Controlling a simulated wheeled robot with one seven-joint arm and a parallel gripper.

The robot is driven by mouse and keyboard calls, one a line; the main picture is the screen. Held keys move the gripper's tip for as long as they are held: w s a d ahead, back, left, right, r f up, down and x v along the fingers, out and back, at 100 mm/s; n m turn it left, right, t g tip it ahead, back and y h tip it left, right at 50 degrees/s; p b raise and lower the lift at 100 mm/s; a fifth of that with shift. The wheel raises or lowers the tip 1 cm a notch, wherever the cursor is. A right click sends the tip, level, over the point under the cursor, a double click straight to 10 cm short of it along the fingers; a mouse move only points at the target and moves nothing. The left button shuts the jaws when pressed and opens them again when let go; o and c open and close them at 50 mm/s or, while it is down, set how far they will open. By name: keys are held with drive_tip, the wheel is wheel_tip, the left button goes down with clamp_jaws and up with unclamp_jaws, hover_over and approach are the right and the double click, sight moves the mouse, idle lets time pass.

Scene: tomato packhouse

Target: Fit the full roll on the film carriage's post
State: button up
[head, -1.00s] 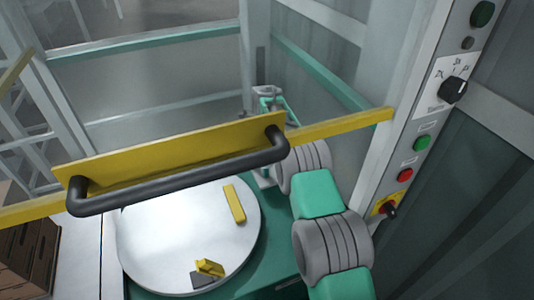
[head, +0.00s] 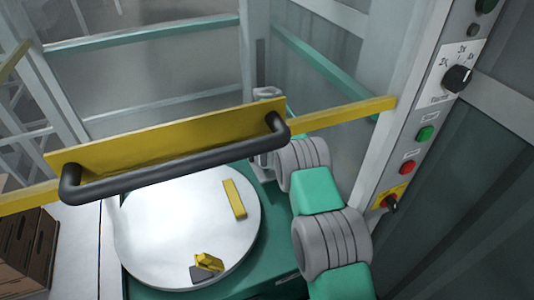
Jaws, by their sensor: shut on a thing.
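A pale grey mast (head: 268,97) stands behind the yellow guard, at the back edge of the teal machine base. I cannot make out the film carriage's post there; the guard and my arm cover the lower part. No film roll shows in the head view. My grey and teal arm rises from the lower right and passes behind the guard's black handle. My gripper is not in view, so what it holds cannot be seen.
A yellow guard (head: 165,140) with a black handle (head: 180,165) crosses the middle. Below it lies a round turntable (head: 165,245) with a yellow strip (head: 234,198). A control panel (head: 440,110) runs down the right; brown crates (head: 32,250) stand lower left.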

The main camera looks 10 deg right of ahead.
drive_tip(key=shift+f+b, duration=0.9)
drive_tip(key=shift+f, duration=0.6)
drive_tip(key=o, duration=1.3)
drive_tip(key=shift+s+r+p, duration=0.1)
drive_tip(key=shift+r+p, duration=2.15)
drive_tip(key=shift+r, duration=1.8)
